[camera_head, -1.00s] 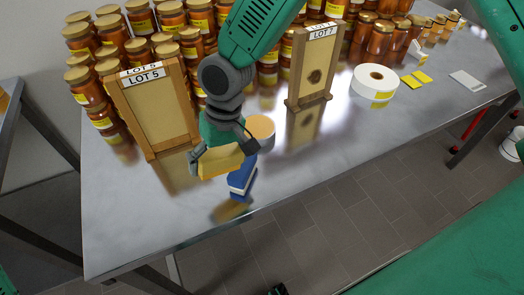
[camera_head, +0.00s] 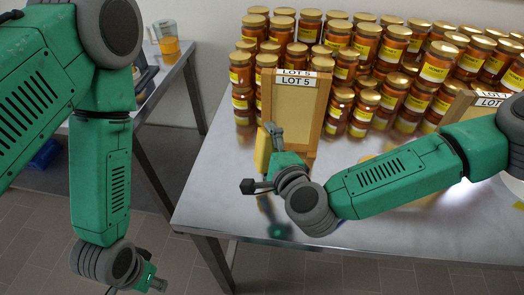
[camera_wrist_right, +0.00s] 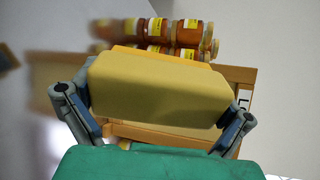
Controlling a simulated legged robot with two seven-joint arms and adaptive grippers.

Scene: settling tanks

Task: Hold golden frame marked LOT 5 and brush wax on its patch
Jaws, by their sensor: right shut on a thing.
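The golden frame marked LOT 5 (camera_head: 322,92) stands upright on the metal table; its panel looks plain and pale, and part of its lower left is hidden by my right gripper. My right gripper (camera_head: 259,160) is shut on a yellow block (camera_head: 262,150), just in front of the frame's left side. In the right wrist view the block (camera_wrist_right: 160,92) spans both fingers, with the frame's wooden bars (camera_wrist_right: 238,74) behind it; whether they touch cannot be told. My left gripper (camera_head: 152,282) hangs low at the bottom left, away from the table, partly cut off.
Stacked honey jars (camera_head: 395,45) fill the table's back. Another LOT-labelled frame (camera_head: 488,102) stands at right, partly behind my right arm. The metal table (camera_head: 215,195) is clear at its front left corner. A side table (camera_head: 180,62) with a jar stands at back left.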

